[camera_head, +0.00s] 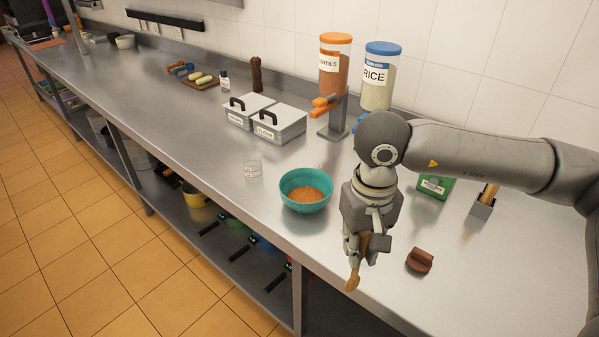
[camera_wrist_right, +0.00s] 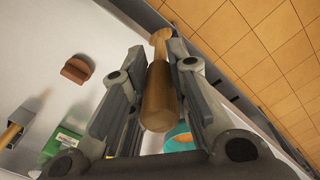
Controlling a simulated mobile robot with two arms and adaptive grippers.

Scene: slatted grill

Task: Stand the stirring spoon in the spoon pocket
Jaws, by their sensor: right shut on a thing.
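My right gripper (camera_head: 366,243) is shut on a wooden stirring spoon (camera_head: 352,281), held over the front edge of the counter with its rounded end pointing down. In the right wrist view the spoon (camera_wrist_right: 159,98) lies between the two fingers (camera_wrist_right: 157,80), its thick end towards the camera. A small grey metal pocket (camera_head: 481,210) stands on the counter to the right of the gripper, apart from the spoon. A light wooden piece sticks up out of it. The pocket also shows at the left of the right wrist view (camera_wrist_right: 22,117). My left gripper is not in view.
A teal bowl (camera_head: 305,203) with orange contents stands left of the gripper. A brown block (camera_head: 420,261) lies to its right, and a green box (camera_head: 434,187) stands behind. Grey lidded bins (camera_head: 279,125) and dispensers (camera_head: 334,75) are further back. The front right counter is mostly clear.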

